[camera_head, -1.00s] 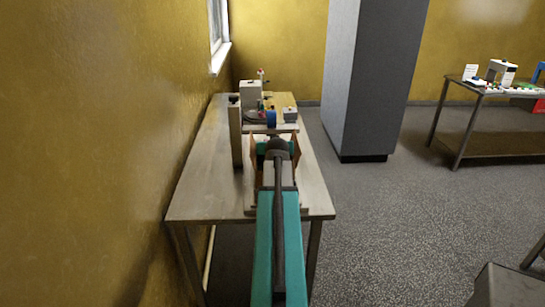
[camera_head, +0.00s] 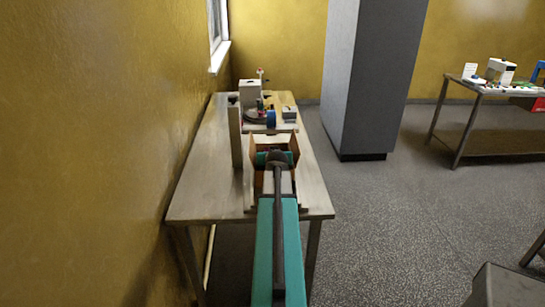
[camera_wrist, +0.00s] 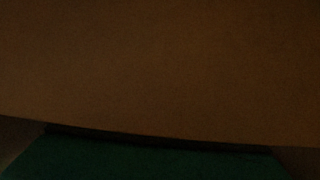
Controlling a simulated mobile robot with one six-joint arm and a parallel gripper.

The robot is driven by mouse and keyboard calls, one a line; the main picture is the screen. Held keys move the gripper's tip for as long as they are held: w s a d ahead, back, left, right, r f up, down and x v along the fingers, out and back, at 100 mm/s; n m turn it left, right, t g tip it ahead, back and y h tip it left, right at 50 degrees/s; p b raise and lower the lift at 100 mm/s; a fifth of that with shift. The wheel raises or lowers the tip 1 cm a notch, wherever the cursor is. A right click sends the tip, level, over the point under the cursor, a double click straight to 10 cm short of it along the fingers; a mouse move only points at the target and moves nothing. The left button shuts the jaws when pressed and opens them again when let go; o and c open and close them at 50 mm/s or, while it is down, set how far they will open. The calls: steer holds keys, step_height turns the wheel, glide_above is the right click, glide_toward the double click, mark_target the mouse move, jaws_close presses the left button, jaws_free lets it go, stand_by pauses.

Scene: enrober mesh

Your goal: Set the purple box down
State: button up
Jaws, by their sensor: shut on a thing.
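My gripper (camera_head: 276,157) is down inside an open brown carton (camera_head: 289,142) on the long table, seen from behind along my teal arm. Its fingertips are hidden by the arm and the carton walls. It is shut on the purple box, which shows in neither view. In the wrist view a dim brown surface (camera_wrist: 160,70) fills most of the picture, and a dark green part runs along the bottom. I cannot tell how far the box is above the carton floor.
The table (camera_head: 205,180) stands by the yellow wall. An upright post (camera_head: 235,135) is left of the carton. Behind it are a beige machine (camera_head: 249,92), a blue cylinder (camera_head: 271,118) and a small grey box (camera_head: 289,113). A tall grey cabinet (camera_head: 370,90) stands to the right.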

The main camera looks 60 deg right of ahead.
steer(key=shift+f, duration=0.15)
steer(key=o, duration=1.2)
steer(key=shift+c, duration=0.2)
steer(key=shift+s+a, duration=0.15)
steer(key=shift+a, duration=0.05)
steer(key=b+v, duration=0.2)
steer(key=v, duration=0.7)
steer(key=shift+d, duration=0.1)
steer(key=shift+f+b, duration=0.1)
steer(key=shift+b, duration=1.1)
steer(key=b, duration=0.3)
steer(key=shift+s+a+r, duration=0.25)
steer(key=shift+a+r, duration=0.1)
